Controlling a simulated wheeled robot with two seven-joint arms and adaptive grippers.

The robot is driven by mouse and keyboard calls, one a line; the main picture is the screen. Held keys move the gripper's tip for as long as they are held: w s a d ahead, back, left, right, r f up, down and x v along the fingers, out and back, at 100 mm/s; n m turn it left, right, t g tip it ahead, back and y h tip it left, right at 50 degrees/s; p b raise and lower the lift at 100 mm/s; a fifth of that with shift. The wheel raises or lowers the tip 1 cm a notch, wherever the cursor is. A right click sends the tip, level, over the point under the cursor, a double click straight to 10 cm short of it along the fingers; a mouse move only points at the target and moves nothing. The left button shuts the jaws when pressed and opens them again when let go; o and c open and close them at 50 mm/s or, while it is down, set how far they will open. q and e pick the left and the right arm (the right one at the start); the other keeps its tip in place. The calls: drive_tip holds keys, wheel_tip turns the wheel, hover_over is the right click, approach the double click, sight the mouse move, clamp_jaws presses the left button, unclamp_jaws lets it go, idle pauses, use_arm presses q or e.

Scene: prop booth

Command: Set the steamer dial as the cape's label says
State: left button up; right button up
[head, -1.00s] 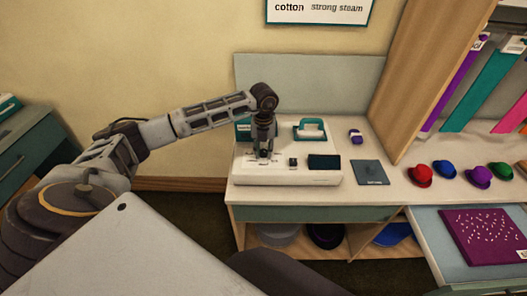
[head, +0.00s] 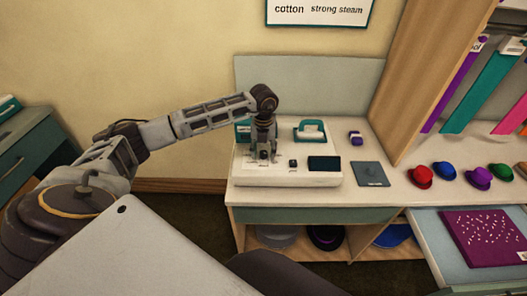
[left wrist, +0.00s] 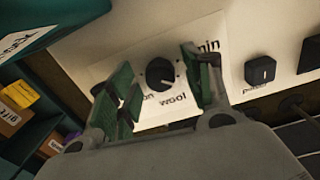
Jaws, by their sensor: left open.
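The steamer (head: 325,178) is a white box on the counter. Its round black dial (left wrist: 161,72) shows in the left wrist view, on a white plate with printed words; "wool" is readable, others are partly hidden, ending in "in" and "on". Which word the dial points at I cannot tell. My left gripper (left wrist: 157,62) is open, with one finger on each side of the dial; contact is not clear. In the head view my left gripper (head: 264,155) hides the dial. A purple cape (head: 456,88) hangs at the right; its tag is only partly readable. My right gripper is out of view.
A square black knob (left wrist: 261,70) sits beside the dial. A grey card (head: 370,174) and several small hats lie to the right.

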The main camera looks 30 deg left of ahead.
sight(263, 153)
use_arm(q)
wheel_tip(263, 153, up, 12)
idle(0.8)
idle(0.6)
